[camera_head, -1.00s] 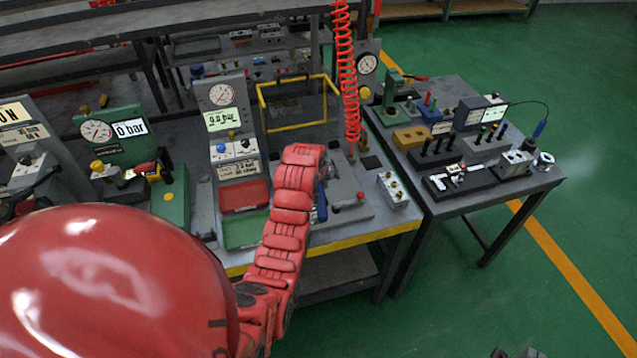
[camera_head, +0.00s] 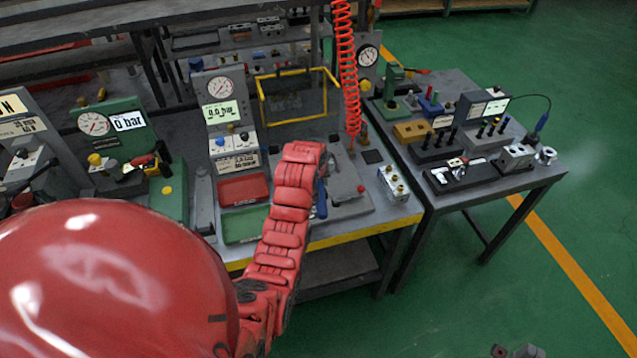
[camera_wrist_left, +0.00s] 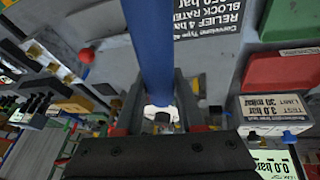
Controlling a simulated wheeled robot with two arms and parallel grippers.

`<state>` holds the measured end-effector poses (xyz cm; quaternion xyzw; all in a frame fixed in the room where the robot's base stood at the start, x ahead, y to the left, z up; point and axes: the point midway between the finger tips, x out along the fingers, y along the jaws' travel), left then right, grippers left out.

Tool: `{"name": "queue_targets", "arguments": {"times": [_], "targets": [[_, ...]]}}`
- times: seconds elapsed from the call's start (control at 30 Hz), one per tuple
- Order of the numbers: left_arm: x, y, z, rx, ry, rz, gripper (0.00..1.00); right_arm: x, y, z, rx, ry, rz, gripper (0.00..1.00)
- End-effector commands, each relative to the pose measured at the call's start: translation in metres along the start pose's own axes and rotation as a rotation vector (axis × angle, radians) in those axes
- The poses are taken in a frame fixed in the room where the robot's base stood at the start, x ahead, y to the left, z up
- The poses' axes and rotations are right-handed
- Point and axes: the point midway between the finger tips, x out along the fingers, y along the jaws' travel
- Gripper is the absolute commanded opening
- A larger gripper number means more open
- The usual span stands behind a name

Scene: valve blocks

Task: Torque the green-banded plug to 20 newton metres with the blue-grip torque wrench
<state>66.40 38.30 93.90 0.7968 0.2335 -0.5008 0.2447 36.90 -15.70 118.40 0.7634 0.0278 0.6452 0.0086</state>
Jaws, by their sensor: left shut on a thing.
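The blue-grip torque wrench (camera_head: 321,200) is over the grey plate on the middle bench, partly hidden by my red left arm. In the left wrist view its blue grip (camera_wrist_left: 150,50) runs up the middle from between the jaws. My left gripper (camera_wrist_left: 158,112) is shut on it; the head view hides these jaws behind the arm. A metal block with brass plugs (camera_head: 393,184) stands right of the plate. It also shows at the left of the wrist view (camera_wrist_left: 45,60). I cannot make out a green band on any plug. Small dark parts at the bottom edge may be my right gripper (camera_head: 515,352).
A red tray (camera_head: 242,189) and a green tray (camera_head: 245,226) lie left of my arm. A red coiled hose (camera_head: 347,70) hangs behind it. A gauge stand (camera_head: 218,105) stands at the back. The right-hand table (camera_head: 460,207) is crowded; green floor lies beyond.

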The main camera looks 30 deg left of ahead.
Motion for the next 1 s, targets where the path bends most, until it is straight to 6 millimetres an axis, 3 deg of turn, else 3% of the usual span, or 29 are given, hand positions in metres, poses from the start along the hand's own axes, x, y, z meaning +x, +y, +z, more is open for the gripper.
{"name": "queue_targets", "arguments": {"times": [1.0], "targets": [[-0.001, 0.0004, -0.0009, 0.0, 0.003, 0.001, 0.0, -0.0064, -0.0003, 0.0011, 0.0, 0.0, 0.0, 0.0]]}}
